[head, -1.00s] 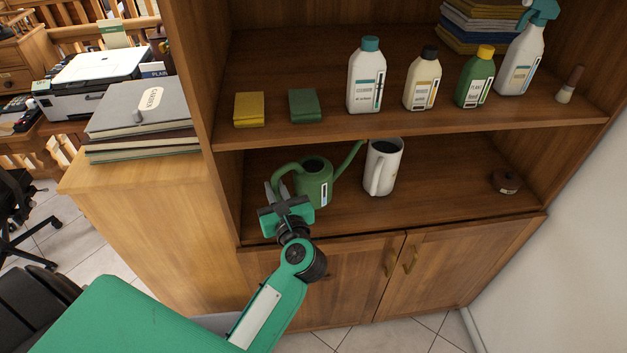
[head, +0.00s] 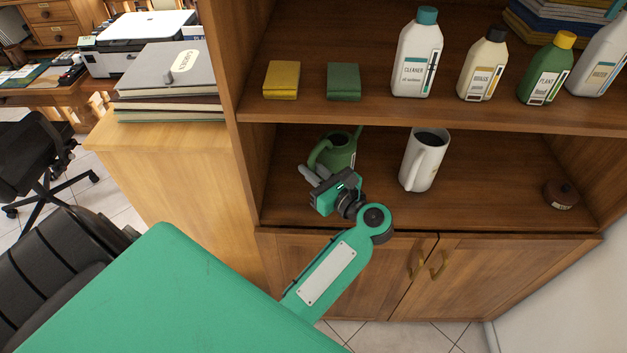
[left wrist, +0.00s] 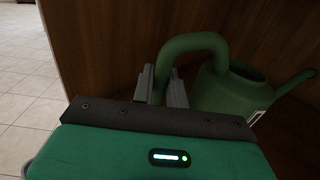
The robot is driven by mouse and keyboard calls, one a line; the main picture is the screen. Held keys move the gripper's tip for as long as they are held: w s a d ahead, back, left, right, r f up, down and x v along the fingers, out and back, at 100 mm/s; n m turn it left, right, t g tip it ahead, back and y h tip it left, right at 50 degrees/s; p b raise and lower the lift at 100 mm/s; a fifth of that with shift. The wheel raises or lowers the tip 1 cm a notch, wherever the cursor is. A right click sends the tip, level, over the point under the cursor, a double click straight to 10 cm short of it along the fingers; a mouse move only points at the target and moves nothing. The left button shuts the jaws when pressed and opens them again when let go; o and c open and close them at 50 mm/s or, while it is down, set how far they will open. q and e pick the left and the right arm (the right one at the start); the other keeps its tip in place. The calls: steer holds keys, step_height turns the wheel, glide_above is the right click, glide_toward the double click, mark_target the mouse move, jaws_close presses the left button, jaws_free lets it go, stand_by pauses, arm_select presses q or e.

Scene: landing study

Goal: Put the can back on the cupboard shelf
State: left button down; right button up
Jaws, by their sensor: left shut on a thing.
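The green watering can (head: 341,152) is inside the lower compartment of the wooden cupboard, above the lower shelf (head: 480,205). Whether its base touches the shelf is hidden behind my gripper. My left gripper (head: 315,171) reaches in from the front and is shut on the can's looped handle. In the left wrist view the handle (left wrist: 196,42) comes down between the two grey fingers (left wrist: 161,80). The can's body (left wrist: 222,92) is to the right of the fingers and looks roughly upright. My right gripper is out of view.
A white jug (head: 424,160) stands right of the can, with a gap between. A small brown pot (head: 561,193) is at the far right of the lower shelf. The cupboard's side panel is close on the left.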

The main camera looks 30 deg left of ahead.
arm_select(q)
step_height(320, 180, down, 3)
steer(key=shift+r+b, duration=0.15)
steer(key=shift+b, duration=0.25)
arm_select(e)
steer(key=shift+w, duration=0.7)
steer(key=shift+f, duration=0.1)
arm_select(q)
steer(key=c, duration=1.4)
jaws_free()
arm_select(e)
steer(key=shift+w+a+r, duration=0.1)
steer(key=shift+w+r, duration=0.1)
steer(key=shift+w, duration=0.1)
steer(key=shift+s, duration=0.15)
